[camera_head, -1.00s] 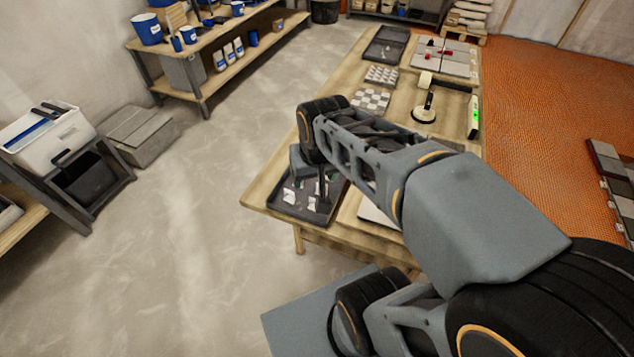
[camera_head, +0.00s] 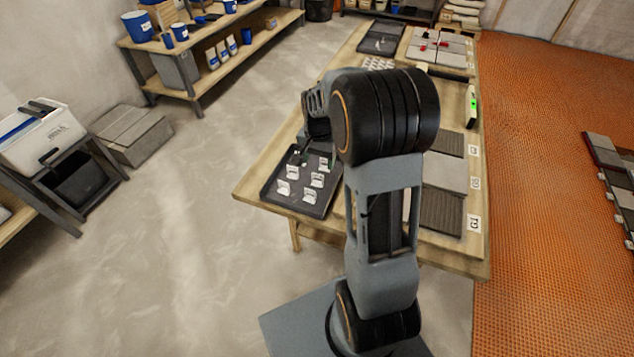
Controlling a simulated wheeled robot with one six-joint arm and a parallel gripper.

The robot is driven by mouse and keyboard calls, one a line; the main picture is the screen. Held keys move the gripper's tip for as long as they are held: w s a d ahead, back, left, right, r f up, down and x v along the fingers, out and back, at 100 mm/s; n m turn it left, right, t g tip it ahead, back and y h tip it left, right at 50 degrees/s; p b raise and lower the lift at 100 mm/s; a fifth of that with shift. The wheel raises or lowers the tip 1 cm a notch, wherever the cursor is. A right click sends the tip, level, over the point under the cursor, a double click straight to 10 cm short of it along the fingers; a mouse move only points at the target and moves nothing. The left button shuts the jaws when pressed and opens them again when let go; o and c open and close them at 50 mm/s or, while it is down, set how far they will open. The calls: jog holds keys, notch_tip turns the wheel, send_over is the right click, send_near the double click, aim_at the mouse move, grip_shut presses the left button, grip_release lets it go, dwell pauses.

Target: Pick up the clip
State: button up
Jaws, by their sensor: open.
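Several small white clips lie in a dark tray (camera_head: 268,190) at the near left corner of the workbench. A front-left clip (camera_head: 284,187), a front-right clip (camera_head: 310,197), a middle clip (camera_head: 317,180) and a left clip (camera_head: 292,172) show clearly. Another clip (camera_head: 323,163) is at the back right of the tray, close to my gripper. My gripper (camera_head: 311,158) is open over the back part of the tray, partly hidden by my arm. I see no clip held in it. Whether it touches a clip cannot be told.
Grey tile samples (camera_head: 443,172) with labels lie on the workbench (camera_head: 262,158) right of my arm. A green-lit level (camera_head: 471,107) and red-clipped tiles (camera_head: 437,47) are farther back. Shelving (camera_head: 220,70) stands at the left, with open floor (camera_head: 215,200) between.

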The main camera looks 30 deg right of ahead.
aim_at(318, 175)
jog(key=shift+s+a+f, duration=0.1)
jog(key=shift+f, duration=3.4)
jog(key=c, duration=0.8)
jog(key=shift+c, duration=0.2)
jog(key=shift+r, duration=0.15)
